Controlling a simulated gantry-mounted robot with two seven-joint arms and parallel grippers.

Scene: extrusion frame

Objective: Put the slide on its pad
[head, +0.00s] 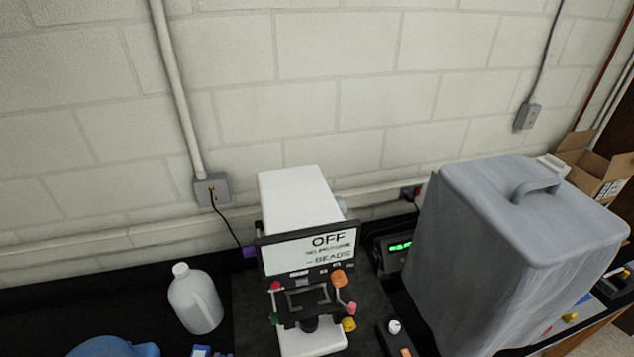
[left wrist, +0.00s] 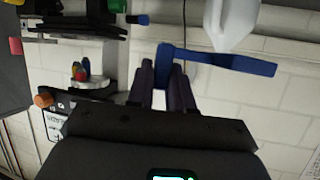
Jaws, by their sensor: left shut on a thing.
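My left gripper (left wrist: 163,88) is shut on a blue piece (left wrist: 225,60), which I take to be the slide. In the left wrist view it is a long flat bar with one end between the fingers, held up and sticking out to the right. The white microscope (head: 298,200) stands in the middle of the head view, with a dark stage (head: 305,298) at its front. The stage also shows at the upper left of the left wrist view (left wrist: 85,28). I cannot make out the pad for certain. My right gripper is in neither view.
A white bottle (head: 195,300) stands left of the microscope and shows behind the blue piece in the left wrist view (left wrist: 232,22). A large grey covered box (head: 510,250) stands at the right. A green-lit display (head: 399,246) sits between. An open cardboard box (head: 597,165) is far right.

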